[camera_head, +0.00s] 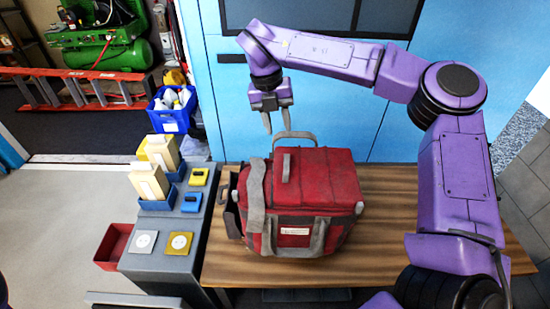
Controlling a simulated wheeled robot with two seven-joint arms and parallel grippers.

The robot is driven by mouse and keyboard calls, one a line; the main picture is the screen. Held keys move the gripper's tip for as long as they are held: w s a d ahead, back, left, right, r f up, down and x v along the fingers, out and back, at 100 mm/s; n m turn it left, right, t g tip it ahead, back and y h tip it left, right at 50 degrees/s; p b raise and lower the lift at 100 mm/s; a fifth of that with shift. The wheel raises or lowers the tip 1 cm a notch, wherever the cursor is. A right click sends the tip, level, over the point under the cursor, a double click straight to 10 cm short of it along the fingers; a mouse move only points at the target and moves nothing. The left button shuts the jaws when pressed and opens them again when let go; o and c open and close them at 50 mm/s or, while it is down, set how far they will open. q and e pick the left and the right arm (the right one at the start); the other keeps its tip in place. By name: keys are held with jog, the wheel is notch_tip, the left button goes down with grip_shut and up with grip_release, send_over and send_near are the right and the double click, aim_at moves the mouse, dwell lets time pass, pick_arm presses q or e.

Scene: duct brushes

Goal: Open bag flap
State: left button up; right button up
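A red bag (322,181) with grey straps stands upright on the wooden table. Its top flap looks closed and lies flat. A grey strap hangs over its left side, and a grey loop handle (294,136) rises at its back edge. My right gripper (268,122) points down above the back left of the bag, close to the loop handle. Its two fingers are slightly apart with nothing visible between them. I cannot tell whether it touches the handle. My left gripper is not in view.
The wooden table (390,215) is clear to the right of the bag. A grey stand (160,262) on the left holds blue bins, yellow and blue devices and two square plates. A red bin (112,248) sits beside it. Blue cabinet doors (330,115) rise behind the table.

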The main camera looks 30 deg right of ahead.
aim_at(286, 162)
jog(key=f, duration=0.3)
jog(key=s+d+f+p, duration=0.1)
jog(key=f, duration=0.7)
jog(key=shift+s+d+p, duration=0.25)
jog(key=shift+d+p, duration=0.1)
jog(key=shift+d, duration=0.05)
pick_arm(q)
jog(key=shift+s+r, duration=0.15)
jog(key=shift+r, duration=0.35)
pick_arm(e)
jog(key=shift+w+f, duration=0.1)
jog(key=shift+f, duration=0.05)
grip_shut()
